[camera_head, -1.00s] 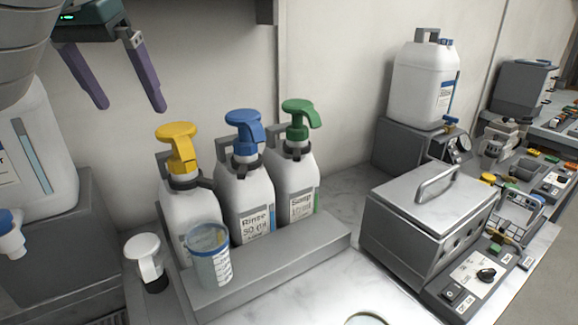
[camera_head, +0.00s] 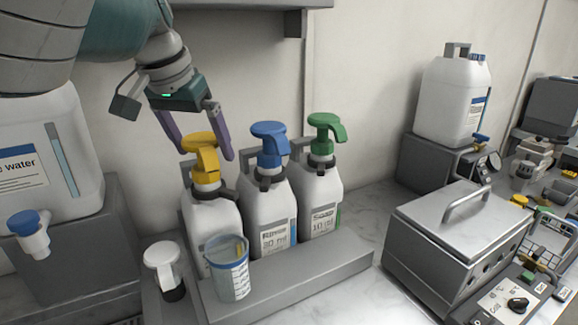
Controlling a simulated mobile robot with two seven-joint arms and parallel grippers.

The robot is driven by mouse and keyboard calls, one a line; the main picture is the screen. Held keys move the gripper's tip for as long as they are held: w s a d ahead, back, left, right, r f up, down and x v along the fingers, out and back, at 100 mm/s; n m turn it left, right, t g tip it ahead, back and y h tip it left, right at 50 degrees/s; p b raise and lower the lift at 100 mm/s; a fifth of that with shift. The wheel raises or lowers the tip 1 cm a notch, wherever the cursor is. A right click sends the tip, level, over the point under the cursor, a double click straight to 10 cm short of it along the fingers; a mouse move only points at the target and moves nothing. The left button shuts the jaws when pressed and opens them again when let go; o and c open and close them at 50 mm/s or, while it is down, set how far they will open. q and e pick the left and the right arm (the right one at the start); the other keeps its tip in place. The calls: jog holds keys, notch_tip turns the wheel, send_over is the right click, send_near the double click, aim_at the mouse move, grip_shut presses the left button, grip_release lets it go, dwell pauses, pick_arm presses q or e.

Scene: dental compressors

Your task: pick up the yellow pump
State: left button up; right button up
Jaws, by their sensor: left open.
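The yellow pump (camera_head: 203,158) sits on top of a white bottle (camera_head: 212,215), the leftmost of three bottles in a grey rack. My left gripper (camera_head: 205,154) is open, with its purple fingers pointing down. In the picture one finger shows on each side of the yellow pump head. I cannot tell whether the fingers touch it. The left finger is partly hidden behind the pump. My right gripper is not in view.
Blue (camera_head: 269,143) and green (camera_head: 325,132) pumps stand close on the right. A clear measuring cup (camera_head: 228,272) stands in front of the yellow-pump bottle. A white-capped item (camera_head: 163,265) and a water jug (camera_head: 50,165) are at left. A grey metal box (camera_head: 455,235) stands at right.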

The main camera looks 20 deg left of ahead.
pick_arm(q)
jog(key=shift+w+f, duration=0.1)
jog(key=shift+f, duration=0.05)
jog(key=shift+c, duration=0.4)
grip_shut()
dwell(0.4)
